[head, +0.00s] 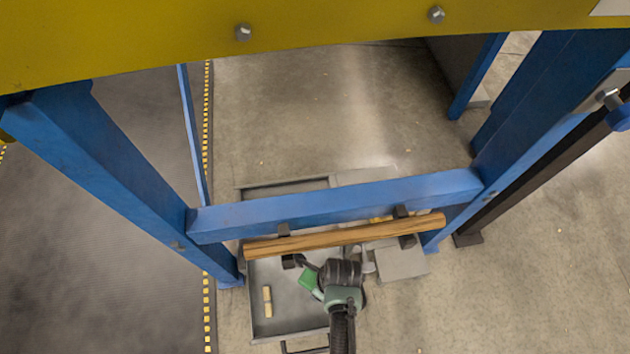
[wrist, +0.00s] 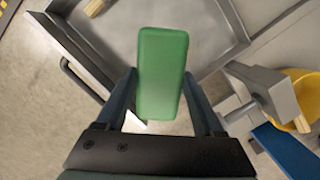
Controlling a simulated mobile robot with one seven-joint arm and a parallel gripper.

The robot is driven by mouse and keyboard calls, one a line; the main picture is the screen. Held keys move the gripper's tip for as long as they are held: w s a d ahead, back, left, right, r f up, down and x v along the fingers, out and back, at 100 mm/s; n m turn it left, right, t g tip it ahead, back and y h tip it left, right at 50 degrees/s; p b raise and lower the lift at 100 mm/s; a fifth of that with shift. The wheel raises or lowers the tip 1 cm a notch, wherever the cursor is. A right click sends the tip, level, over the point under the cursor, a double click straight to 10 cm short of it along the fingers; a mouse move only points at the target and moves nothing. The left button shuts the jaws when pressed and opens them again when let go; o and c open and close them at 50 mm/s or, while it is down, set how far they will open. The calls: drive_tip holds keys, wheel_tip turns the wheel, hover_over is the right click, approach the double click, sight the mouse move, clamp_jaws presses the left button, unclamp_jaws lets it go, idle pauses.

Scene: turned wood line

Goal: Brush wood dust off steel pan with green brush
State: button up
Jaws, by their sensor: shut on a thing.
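The green brush (head: 306,281) is in my gripper (head: 316,277). In the wrist view its green block (wrist: 162,72) sits between the two fingers of my gripper (wrist: 157,82), which press on its sides; its bristles are hidden. In the wrist view the pan (wrist: 205,22) spans the top, beyond the brush. A short pale wood piece (head: 267,301) lies in the pan, and its end (wrist: 95,7) shows at the wrist view's top left. I cannot make out dust on the pan.
A turned wood rod (head: 345,237) rests on dark brackets along a blue crossbar (head: 335,205), close above my gripper. Blue posts (head: 120,165) stand either side; a yellow beam (head: 300,30) crosses above. A yellow bowl (wrist: 300,88) and grey bracket (wrist: 265,90) are right of my gripper.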

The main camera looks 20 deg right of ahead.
drive_tip(key=shift+w+f+b, duration=0.1)
drive_tip(key=shift+f+b, duration=0.2)
wheel_tip(320, 180, down, 6)
drive_tip(key=b, duration=0.6)
drive_tip(key=shift+r, duration=0.25)
drive_tip(key=shift+f+b, duration=0.6)
drive_tip(key=shift+f, duration=0.35)
